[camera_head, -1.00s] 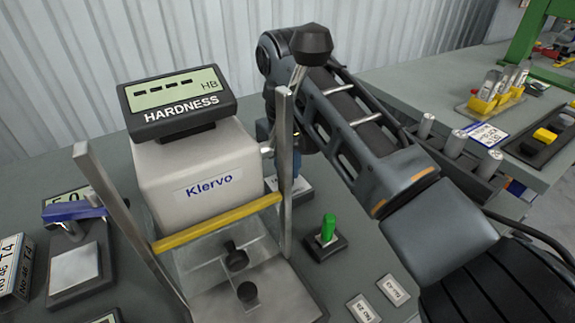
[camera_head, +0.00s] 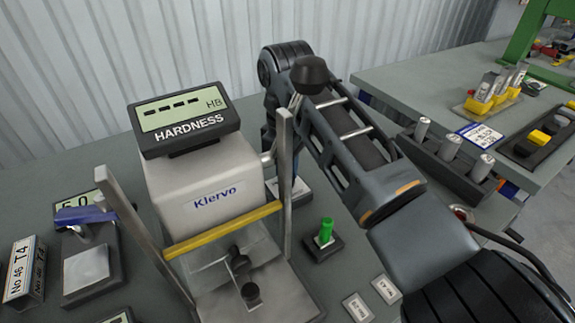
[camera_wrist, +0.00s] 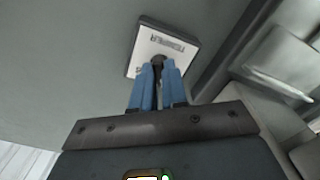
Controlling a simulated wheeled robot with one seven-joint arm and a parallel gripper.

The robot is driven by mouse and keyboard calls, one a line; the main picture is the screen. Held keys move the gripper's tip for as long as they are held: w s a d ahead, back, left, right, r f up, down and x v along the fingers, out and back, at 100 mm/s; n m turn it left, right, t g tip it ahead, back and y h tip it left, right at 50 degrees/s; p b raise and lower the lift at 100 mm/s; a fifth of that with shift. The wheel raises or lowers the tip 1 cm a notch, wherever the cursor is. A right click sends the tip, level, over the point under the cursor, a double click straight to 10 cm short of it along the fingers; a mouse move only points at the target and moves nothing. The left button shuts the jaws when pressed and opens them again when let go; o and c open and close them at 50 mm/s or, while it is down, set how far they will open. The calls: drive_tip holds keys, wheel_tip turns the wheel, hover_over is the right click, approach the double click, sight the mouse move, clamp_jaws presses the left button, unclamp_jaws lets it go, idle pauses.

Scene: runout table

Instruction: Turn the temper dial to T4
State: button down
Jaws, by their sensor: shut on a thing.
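The temper dial (camera_wrist: 143,50) shows in the wrist view as a white square plate with a dark rim and the printed word TEMPER. Its dark knob (camera_wrist: 158,60) stands at the plate's lower right side in that view. My gripper (camera_wrist: 158,68) has blue fingers shut on the knob. The fingers hide most of the knob, so its pointer and setting cannot be read. In the head view a corner of the dial plate (camera_head: 300,188) shows behind the hardness tester's right post; my gripper there is mostly hidden by the post and arm.
The hardness tester (camera_head: 205,185) with a metal frame and dark-knobbed lever (camera_head: 309,74) stands close left of my arm. A green switch (camera_head: 326,231) is in front of the dial. At left are a No 46 T4 block (camera_head: 22,272) and a blue-topped device (camera_head: 88,262).

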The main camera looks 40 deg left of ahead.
drive_tip(key=shift+r+n, duration=0.1)
drive_tip(key=shift+n, duration=1.1)
drive_tip(key=shift+a, duration=0.1)
drive_tip(key=c, duration=1.2)
unclamp_jaws()
drive_tip(key=shift+o, duration=0.2)
drive_tip(key=shift+r, duration=3.85)
